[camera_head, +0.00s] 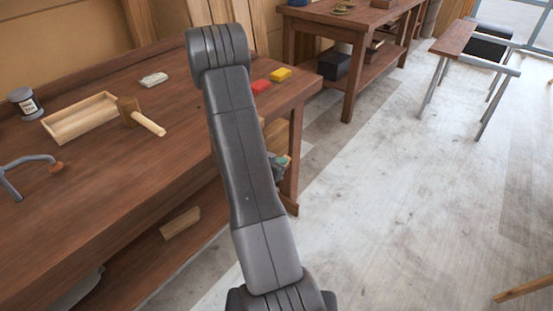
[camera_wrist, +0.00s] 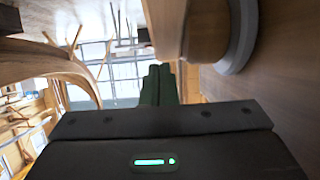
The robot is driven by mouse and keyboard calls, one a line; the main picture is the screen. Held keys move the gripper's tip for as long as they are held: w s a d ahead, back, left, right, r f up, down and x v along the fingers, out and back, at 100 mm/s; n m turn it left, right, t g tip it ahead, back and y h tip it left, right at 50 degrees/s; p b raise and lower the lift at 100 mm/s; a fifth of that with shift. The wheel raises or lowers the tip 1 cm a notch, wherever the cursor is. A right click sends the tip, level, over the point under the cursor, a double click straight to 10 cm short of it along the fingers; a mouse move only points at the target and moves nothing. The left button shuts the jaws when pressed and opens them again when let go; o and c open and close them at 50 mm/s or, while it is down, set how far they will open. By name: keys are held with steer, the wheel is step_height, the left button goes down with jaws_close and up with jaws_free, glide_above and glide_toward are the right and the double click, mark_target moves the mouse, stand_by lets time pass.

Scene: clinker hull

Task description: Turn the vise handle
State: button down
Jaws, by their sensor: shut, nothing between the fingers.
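In the head view, a small blue-green and grey object (camera_head: 281,164), perhaps part of the vise, shows at the front edge of the workbench (camera_head: 190,105), just right of my arm. Most of it is hidden behind the arm, and I cannot make out a handle. My gripper is hidden in the head view. In the wrist view, my gripper (camera_wrist: 159,72) shows as dark fingers together above its dark body, with nothing between them. A brown surface with a grey rounded rim (camera_wrist: 240,38) is close on the right; I cannot tell what it is.
A second bench (camera_head: 345,25) stands behind.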

steer(key=shift+w+d+f, duration=0.1)
steer(key=shift+w+f, duration=0.05)
steer(key=shift+f, duration=0.2)
steer(key=shift+r, duration=0.1)
steer(key=shift+d+r+p, duration=0.1)
steer(key=shift+r+p, duration=0.05)
steer(key=shift+p, duration=0.55)
steer(key=shift+w+d+g+y+p, duration=0.15)
steer(key=shift+g+y+p, duration=0.15)
steer(key=shift+g+p, duration=0.35)
steer(key=shift+p, duration=0.35)
steer(key=shift+f, duration=0.3)
steer(key=shift+w+d+f, duration=0.2)
steer(key=shift+w, duration=0.15)
steer(key=shift+w+d+r, duration=0.1)
